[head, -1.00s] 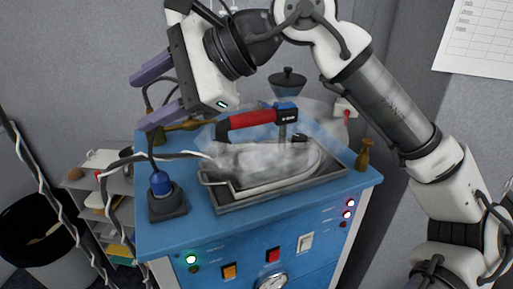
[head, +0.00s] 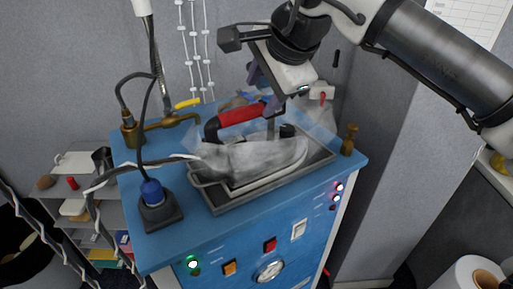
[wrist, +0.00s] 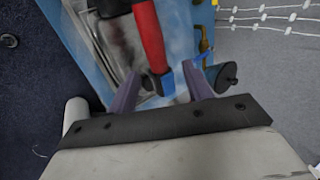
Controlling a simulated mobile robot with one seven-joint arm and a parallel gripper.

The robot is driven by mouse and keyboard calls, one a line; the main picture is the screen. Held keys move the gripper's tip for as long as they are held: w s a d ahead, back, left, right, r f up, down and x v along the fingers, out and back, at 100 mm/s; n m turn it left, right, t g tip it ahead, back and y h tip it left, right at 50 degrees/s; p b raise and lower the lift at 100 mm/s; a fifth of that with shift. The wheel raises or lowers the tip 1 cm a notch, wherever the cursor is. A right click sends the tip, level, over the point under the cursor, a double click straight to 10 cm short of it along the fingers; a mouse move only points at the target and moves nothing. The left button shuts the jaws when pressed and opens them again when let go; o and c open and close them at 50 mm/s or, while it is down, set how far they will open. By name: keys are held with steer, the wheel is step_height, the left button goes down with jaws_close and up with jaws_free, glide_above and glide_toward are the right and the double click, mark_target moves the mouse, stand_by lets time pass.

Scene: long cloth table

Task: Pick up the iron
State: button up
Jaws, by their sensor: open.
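The iron (head: 255,157) sits in a grey metal tray (head: 232,204) on top of the blue cabinet. It has a pale, smoky grey body and a red handle with black at the left end. My gripper (head: 264,92) is open, above the right end of the handle, fingers pointing down. In the wrist view, the iron's red handle (wrist: 149,38) runs down to a blue end that shows between the purple fingers of my gripper (wrist: 160,82). I cannot tell whether the fingers touch it. Part of the handle's right end is hidden in the head view.
A brass tap (head: 163,128) stands at the back left. A blue-topped fitting (head: 153,192) with a cable is at the front left. A small brass post (head: 349,139) stands at the right edge. A striped cable (head: 140,163) leads to the iron. The cabinet's front strip is clear.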

mark_target(254, 106)
steer(key=shift+s+p+x, duration=0.1)
steer(key=shift+p+x, duration=0.5)
steer(key=shift+x, duration=1.1)
steer(key=shift+s+p+x, duration=0.15)
steer(key=shift+p+x, duration=0.45)
steer(key=shift+x, duration=1.15)
steer(key=shift+f, duration=0.15)
jaws_close()
steer(key=shift+w+r, duration=0.1)
steer(key=shift+r, duration=0.1)
